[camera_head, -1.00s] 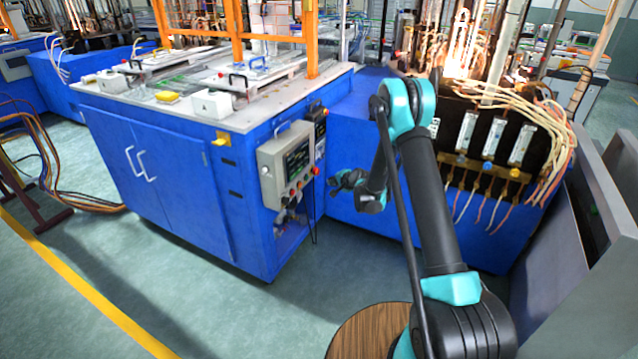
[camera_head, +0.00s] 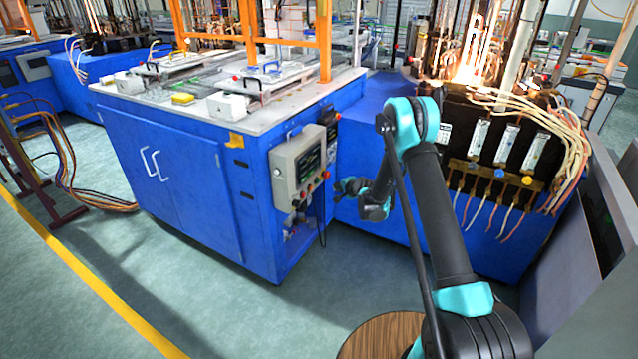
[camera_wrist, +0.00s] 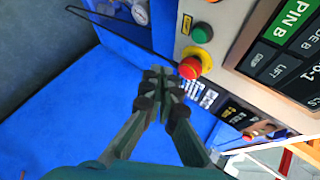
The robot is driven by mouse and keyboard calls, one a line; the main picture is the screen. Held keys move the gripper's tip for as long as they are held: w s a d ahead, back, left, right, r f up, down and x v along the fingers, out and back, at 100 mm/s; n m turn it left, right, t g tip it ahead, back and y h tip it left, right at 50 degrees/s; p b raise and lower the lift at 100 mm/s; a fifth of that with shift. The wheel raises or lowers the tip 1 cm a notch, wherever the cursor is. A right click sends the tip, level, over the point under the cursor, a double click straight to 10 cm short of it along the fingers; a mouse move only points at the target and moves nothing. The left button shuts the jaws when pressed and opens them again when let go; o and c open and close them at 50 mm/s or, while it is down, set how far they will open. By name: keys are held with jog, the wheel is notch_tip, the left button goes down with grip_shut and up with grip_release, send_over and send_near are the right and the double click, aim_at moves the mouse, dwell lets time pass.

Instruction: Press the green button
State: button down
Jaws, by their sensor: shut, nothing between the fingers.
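The green button (camera_wrist: 201,33) is a round green cap on the grey control box (camera_wrist: 225,22) in the wrist view, at the upper middle. A red button on a yellow base (camera_wrist: 190,67) sits just below it in that view. My gripper (camera_wrist: 165,82) is shut and empty, its fingertips beside the red button and apart from the green one in the picture. Whether the tips touch the box cannot be told. In the head view, my gripper (camera_head: 339,187) is just right of the control box (camera_head: 296,165); the green button cannot be made out there.
The box hangs on the side of a blue cabinet (camera_head: 200,190). A blue unit with cables and gauges (camera_head: 485,215) stands behind my arm. A dark display (camera_wrist: 285,45) and a row of small switches (camera_wrist: 235,112) lie near the buttons. Floor (camera_head: 330,300) in front is clear.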

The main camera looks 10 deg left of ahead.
aim_at(318, 181)
jog(key=shift+w+a, duration=0.3)
jog(key=shift+a, duration=0.55)
jog(key=shift+w+a, duration=0.35)
jog(key=shift+a, duration=0.55)
jog(key=shift+w+a, duration=0.3)
jog(key=shift+a, duration=0.55)
jog(key=shift+a, duration=0.15)
jog(key=shift+w+a, duration=0.15)
jog(key=shift+a, duration=0.1)
